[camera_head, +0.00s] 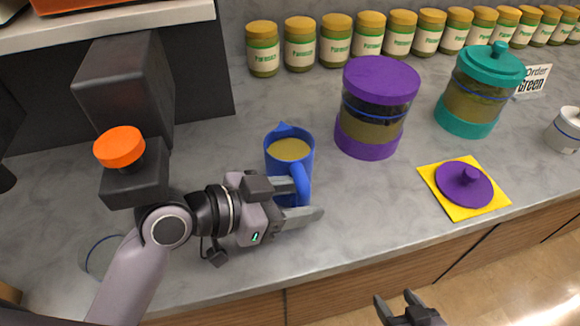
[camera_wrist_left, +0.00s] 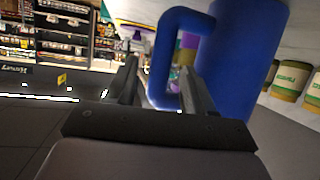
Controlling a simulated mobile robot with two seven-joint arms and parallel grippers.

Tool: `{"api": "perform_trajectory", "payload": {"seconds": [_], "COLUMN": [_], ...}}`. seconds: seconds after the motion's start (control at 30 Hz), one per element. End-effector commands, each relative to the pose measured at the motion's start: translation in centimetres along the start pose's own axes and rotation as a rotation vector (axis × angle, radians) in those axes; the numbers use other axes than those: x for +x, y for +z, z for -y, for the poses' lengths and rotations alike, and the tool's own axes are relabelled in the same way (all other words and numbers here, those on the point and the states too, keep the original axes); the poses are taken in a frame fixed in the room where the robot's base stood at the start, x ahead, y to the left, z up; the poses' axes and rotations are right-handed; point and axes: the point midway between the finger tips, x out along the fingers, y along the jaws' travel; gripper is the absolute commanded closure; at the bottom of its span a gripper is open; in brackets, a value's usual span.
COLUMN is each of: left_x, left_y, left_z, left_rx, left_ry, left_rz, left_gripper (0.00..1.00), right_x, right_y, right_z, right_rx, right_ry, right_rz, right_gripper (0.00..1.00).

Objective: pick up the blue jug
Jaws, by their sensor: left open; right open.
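The blue jug (camera_head: 278,158) stands upright on the grey counter with yellowish contents showing at its top. Its handle faces the counter's front edge. My left gripper (camera_head: 306,200) is open at the handle, with its fingers pointing right. In the left wrist view the blue jug (camera_wrist_left: 245,60) fills the upper right, and its handle (camera_wrist_left: 160,60) shows just beyond and between the open fingertips (camera_wrist_left: 158,80). I cannot tell whether the fingers touch it. My right gripper (camera_head: 398,304) is open and empty, low in front of the counter.
A purple-lidded canister (camera_head: 375,105) stands right of the jug, with a teal-lidded one (camera_head: 480,90) beyond it. A purple lid (camera_head: 463,181) lies on a yellow cloth (camera_head: 436,184). Several jars (camera_head: 335,42) line the back. A black machine (camera_head: 125,85) stands left.

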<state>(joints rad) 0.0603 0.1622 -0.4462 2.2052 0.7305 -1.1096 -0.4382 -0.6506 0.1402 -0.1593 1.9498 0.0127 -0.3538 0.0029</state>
Motion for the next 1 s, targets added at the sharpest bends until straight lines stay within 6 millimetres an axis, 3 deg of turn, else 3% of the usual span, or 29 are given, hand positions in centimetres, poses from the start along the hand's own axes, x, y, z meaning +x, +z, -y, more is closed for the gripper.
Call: {"api": "perform_trajectory", "payload": {"seconds": [0.2, 0.53, 0.7, 1.0], "left_x": [2.7, 3.2, 3.2, 3.1], "left_y": [-0.1, 0.0, 0.0, -0.3], "left_z": [0.0, 0.0, 0.0, 0.0], "left_rx": [0.000, 0.002, 0.002, 0.006], "left_ry": [0.000, 0.000, 0.000, -0.002], "left_rz": [-0.002, -0.001, -0.001, -0.007], "left_gripper": [0.47, 0.47, 1.00, 1.00], "right_x": [-0.2, -0.2, -0.2, -0.2], "right_y": [-0.3, -0.3, -0.3, -0.3], "right_z": [0.0, 0.0, 0.0, 0.0], "right_rx": [0.000, 0.000, 0.000, 0.000], "right_ry": [0.000, 0.000, 0.000, 0.000], "right_rz": [0.000, 0.000, 0.000, -0.001], "right_gripper": [0.39, 0.39, 0.39, 0.39]}}
